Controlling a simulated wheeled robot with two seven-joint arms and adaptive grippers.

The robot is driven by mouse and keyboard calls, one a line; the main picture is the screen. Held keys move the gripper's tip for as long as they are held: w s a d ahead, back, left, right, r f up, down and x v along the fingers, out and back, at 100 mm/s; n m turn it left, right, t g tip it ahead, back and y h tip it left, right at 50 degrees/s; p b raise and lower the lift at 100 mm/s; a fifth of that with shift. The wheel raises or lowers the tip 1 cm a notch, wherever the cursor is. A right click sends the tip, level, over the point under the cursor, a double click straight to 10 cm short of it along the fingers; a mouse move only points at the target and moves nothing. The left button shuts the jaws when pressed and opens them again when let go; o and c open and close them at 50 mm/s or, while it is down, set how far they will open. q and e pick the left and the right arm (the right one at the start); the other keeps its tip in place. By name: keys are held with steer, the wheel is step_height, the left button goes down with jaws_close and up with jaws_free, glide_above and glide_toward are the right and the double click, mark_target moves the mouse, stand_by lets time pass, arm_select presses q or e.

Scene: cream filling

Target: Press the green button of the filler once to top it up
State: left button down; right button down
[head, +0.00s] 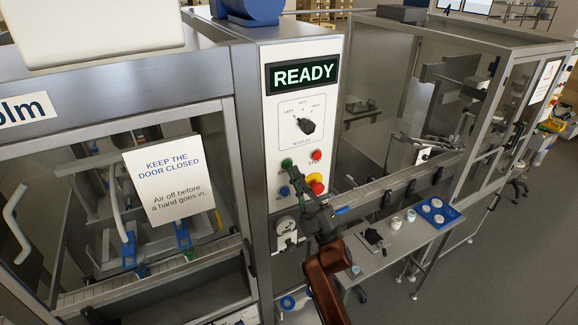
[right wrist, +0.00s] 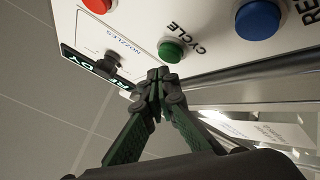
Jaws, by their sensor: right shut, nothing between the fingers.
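The filler's green button (head: 287,164) is on the white control panel, left of a red button. It also shows in the right wrist view (right wrist: 170,51), beside the word CYCLE. My right gripper (head: 293,173) is shut and empty, with its fingertips close to the green button. In the right wrist view the fingertips (right wrist: 159,73) appear just short of the button, with a small gap in the picture. The display (head: 304,73) above reads READY. My left gripper is out of view.
Near the green button are a red button (head: 316,155), a blue button (head: 284,191) and a red emergency stop on yellow (head: 316,184). A black nozzle knob (head: 306,126) sits above. A side shelf (head: 399,240) with jars and a blue tray (head: 452,214) stands right.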

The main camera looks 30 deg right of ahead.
steer(key=shift+w, duration=0.1)
stand_by(0.5)
steer(key=shift+w, duration=0.35)
steer(key=shift+w+b, duration=0.3)
steer(key=shift+w, duration=0.15)
stand_by(0.7)
stand_by(0.3)
steer(key=shift+s, duration=0.95)
steer(key=s+p, duration=0.1)
steer(key=s, duration=0.4)
steer(key=shift+w+f, duration=0.1)
stand_by(0.6)
